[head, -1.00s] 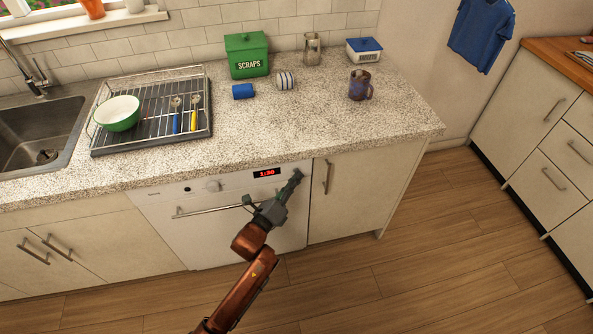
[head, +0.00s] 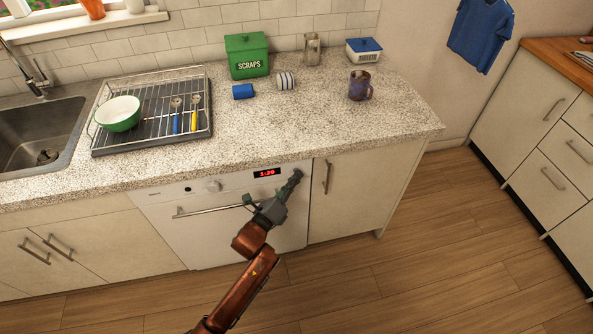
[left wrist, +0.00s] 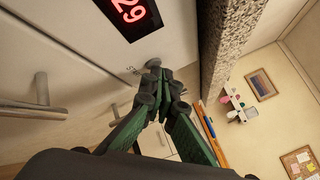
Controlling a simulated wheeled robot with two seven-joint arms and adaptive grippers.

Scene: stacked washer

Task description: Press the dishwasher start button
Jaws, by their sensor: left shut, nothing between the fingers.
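The white dishwasher (head: 215,228) is built in under the counter, with a dial, a long handle and a lit red display (head: 267,172) on its front. In the left wrist view the display (left wrist: 128,10) shows 29 as its last digits. The round start button (left wrist: 154,62) is beside the display in that view, partly hidden by my fingertips. My left gripper (head: 297,175) is shut and empty, its tips at the button, seemingly touching it. In the left wrist view, my left gripper (left wrist: 155,78) shows both green-sided fingers closed together. My right gripper is not in view.
The speckled countertop (head: 330,120) overhangs just above my left gripper. The dishwasher handle (head: 210,211) lies to its left and a cabinet handle (head: 328,177) to its right. A dish rack (head: 150,143) and mugs stand on the counter. Open floor lies in front.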

